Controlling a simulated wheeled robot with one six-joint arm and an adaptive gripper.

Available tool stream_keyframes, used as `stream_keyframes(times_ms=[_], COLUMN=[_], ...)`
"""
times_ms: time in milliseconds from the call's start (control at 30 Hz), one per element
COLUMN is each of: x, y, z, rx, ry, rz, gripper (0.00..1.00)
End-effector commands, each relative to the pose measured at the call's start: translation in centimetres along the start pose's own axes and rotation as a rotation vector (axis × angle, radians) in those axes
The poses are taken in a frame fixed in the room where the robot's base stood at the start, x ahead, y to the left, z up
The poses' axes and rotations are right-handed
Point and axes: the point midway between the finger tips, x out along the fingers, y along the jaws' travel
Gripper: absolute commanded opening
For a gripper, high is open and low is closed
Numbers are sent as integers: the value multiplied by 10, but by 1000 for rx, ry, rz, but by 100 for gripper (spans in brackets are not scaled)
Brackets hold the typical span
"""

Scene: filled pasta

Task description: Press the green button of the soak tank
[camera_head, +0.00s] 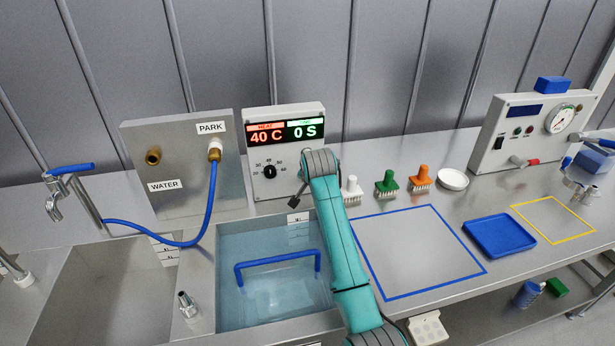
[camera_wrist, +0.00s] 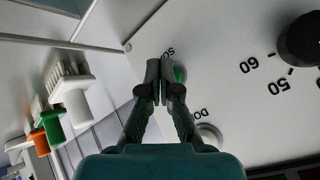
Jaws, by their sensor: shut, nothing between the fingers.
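The soak tank's control box (camera_head: 256,180) stands behind the tank (camera_head: 245,305). Its display (camera_head: 288,132) reads 40 C and 0 S, above a black knob (camera_head: 269,171). In the wrist view the green button (camera_wrist: 180,74) shows just right of my fingertips, partly hidden by them, near a label starting "SO". A pale round part (camera_wrist: 208,134) sits by a label starting "DO". My gripper (camera_wrist: 160,68) is shut and empty, fingertips at the panel in front of the button. I cannot tell whether they touch it. In the head view my arm hides the button.
White (camera_head: 351,188), green (camera_head: 386,184) and orange (camera_head: 420,178) brushes stand right of the box. A blue handle (camera_head: 280,261) shows in the tank. A blue hose (camera_head: 211,200) hangs at the left. A blue tray (camera_head: 499,236) lies right of the clear blue-outlined area.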

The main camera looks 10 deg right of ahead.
Motion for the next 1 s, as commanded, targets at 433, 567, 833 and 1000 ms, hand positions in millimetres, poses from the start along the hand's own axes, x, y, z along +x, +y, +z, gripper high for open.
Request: stream_keyframes(times_ms=[433,567,833,1000], x=[3,2,-1,-7], y=[-2,-2,0,4], z=[-2,-2,0,4], rx=[0,0,0,0], ry=[1,1,1,2], rz=[-1,-1,-1,-1], gripper=[0,0,0,0])
